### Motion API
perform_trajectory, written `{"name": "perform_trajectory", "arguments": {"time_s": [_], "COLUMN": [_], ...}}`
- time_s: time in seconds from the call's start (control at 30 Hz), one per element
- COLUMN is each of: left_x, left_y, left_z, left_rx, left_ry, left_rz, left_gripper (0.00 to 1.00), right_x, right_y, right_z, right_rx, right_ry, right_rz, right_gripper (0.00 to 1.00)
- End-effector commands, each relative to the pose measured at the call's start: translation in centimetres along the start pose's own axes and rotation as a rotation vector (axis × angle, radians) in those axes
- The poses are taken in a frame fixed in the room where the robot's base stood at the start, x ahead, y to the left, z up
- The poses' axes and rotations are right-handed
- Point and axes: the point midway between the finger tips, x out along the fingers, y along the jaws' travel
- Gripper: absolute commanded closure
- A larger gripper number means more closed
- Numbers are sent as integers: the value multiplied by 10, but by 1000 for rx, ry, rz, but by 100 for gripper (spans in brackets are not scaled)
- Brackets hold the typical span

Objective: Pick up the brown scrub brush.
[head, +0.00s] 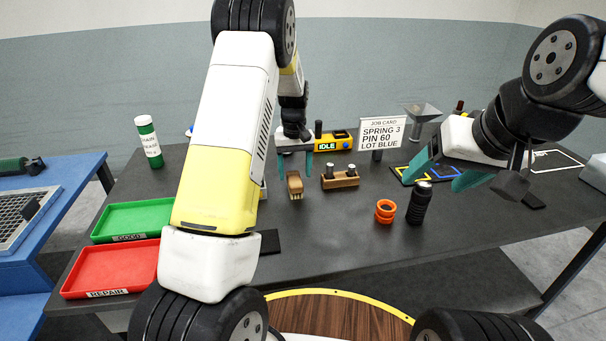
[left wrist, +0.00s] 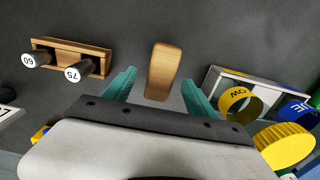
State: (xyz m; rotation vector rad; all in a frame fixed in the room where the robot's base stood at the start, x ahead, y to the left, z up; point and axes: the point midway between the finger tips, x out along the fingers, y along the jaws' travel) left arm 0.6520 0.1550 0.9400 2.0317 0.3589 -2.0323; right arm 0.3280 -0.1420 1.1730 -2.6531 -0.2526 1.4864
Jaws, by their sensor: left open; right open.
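The brown scrub brush (head: 295,185) lies on the dark table, left of the wooden block with two pins. It also shows in the left wrist view (left wrist: 163,70), lying between and beyond the two teal fingertips. My left gripper (head: 295,166) is open and empty just behind and above the brush in the head view; its fingers show in the left wrist view (left wrist: 160,88), one on each side of the brush, apart from it. My right gripper (head: 448,168) is open and empty over the right side of the table.
A wooden pin block (head: 340,179) stands close right of the brush. Orange rings (head: 385,211) and a black bottle (head: 419,204) stand further right. A green tray (head: 132,220) and a red tray (head: 110,270) lie left. In the left wrist view, a grey holder (left wrist: 213,78) with coloured rolls flanks the gripper.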

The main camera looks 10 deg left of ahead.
Motion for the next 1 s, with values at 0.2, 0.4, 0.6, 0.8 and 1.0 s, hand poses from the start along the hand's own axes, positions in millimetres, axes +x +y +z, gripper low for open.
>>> {"name": "perform_trajectory", "arguments": {"time_s": [0.2, 0.4, 0.6, 0.8, 1.0], "left_x": [30, 34, 33, 33, 33], "left_y": [-2, -2, -2, -2, -2], "left_z": [1, 1, 1, 1, 1], "left_rx": [0, 0, 1, 1, 1], "left_ry": [-2, 0, 0, 0, 1], "left_rz": [0, 1, 1, 1, 1], "left_gripper": [35, 35, 56, 95, 100], "right_x": [0, 0, 0, 0, 0], "right_y": [0, 0, 0, 0, 0], "right_z": [0, 0, 0, 0, 0], "right_rx": [0, 0, 0, 0, 0], "right_ry": [0, 0, 0, 0, 0], "right_rz": [0, 0, 0, 0, 0], "right_gripper": [29, 29, 29, 29, 29]}}
